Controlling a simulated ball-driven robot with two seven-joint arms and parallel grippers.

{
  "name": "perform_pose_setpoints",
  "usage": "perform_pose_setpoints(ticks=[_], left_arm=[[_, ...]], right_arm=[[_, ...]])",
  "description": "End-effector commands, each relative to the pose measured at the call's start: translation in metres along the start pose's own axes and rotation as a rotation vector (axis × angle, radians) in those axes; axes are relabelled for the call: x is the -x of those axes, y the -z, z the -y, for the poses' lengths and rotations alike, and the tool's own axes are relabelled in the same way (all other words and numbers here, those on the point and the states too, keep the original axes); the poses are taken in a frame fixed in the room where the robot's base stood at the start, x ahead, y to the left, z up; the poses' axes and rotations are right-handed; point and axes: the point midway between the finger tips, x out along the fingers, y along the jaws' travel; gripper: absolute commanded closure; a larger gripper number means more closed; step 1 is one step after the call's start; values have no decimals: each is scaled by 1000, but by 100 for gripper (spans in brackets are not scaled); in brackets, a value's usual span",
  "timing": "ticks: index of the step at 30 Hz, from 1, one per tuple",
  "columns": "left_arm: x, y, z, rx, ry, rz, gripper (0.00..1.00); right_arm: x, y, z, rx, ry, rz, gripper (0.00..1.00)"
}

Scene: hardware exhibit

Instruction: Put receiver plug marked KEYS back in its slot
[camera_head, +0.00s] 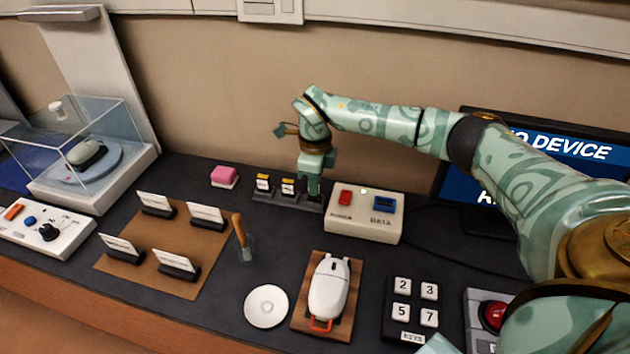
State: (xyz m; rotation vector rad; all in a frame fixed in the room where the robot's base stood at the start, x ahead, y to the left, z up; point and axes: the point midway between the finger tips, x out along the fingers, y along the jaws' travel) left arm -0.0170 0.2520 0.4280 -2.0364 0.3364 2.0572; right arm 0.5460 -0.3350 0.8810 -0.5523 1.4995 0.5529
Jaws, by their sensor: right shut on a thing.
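My right gripper (313,186) is pointed down at the right end of a small dark rack (270,197) at the back of the table. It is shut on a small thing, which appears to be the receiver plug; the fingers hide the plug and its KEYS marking. Two white-and-yellow plugs (263,183) (288,187) stand upright in the rack, left of the gripper. I cannot tell whether the held plug is seated in the right-hand slot or just above it. My left gripper is not in view.
A cream box (365,226) with red and blue parts stands close right of the gripper. A pink block (224,176) lies left of the rack. A computer mouse on a wooden board (298,318), a white dish (266,306) and a KEYS keypad (390,325) are in front.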

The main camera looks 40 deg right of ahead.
Motion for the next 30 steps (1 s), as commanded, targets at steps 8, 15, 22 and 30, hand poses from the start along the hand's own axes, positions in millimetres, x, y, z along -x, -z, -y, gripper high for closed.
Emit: perform_pose_setpoints(ticks=[8, 15, 22, 30], left_arm=[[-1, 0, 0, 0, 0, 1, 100], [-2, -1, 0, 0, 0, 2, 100], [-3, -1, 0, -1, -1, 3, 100], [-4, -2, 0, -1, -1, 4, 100]], right_arm=[[-3, 0, 0, 0, 0, 0, 100], [-7, 0, 0, 0, 0, 0, 100], [-10, 0, 0, 0, 0, 0, 100], [-14, 0, 0, 0, 0, -1, 100]])
